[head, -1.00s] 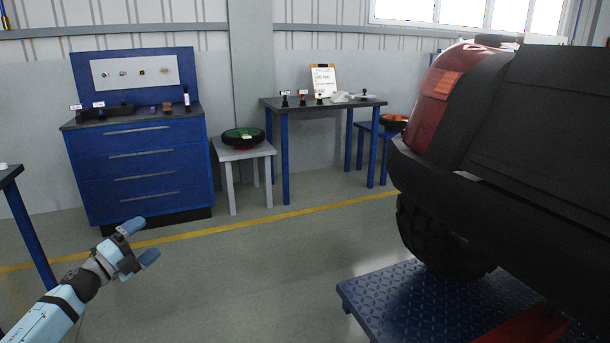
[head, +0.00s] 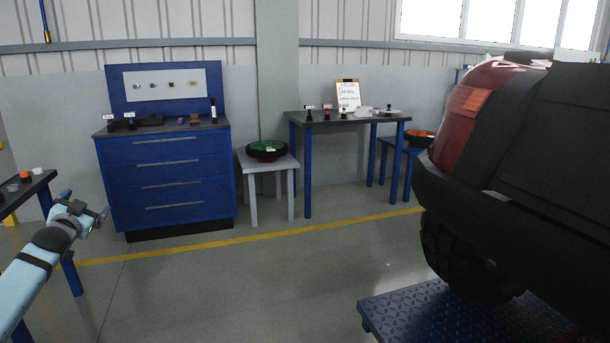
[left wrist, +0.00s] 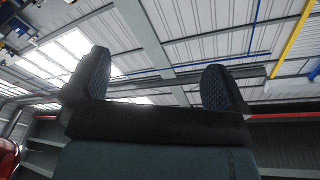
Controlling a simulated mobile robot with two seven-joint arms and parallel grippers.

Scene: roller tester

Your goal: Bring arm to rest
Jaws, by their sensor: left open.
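My left arm comes in from the lower left of the head view, light blue with dark bands. Its gripper (head: 84,208) is raised over the floor, in front of the blue drawer cabinet and beside a dark table at the left edge. In the left wrist view the two dark, textured fingers (left wrist: 160,88) stand wide apart with nothing between them. Behind them are the ceiling, roof beams and bright skylights. My right gripper is in neither view.
A blue drawer cabinet (head: 170,185) stands at the back left. A grey stool (head: 269,163) bears a green-lined tray. A dark-topped table (head: 350,118) holds small items. A vehicle (head: 520,170) and blue platform (head: 470,315) fill the right. A dark table (head: 28,188) is near my arm. Middle floor is clear.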

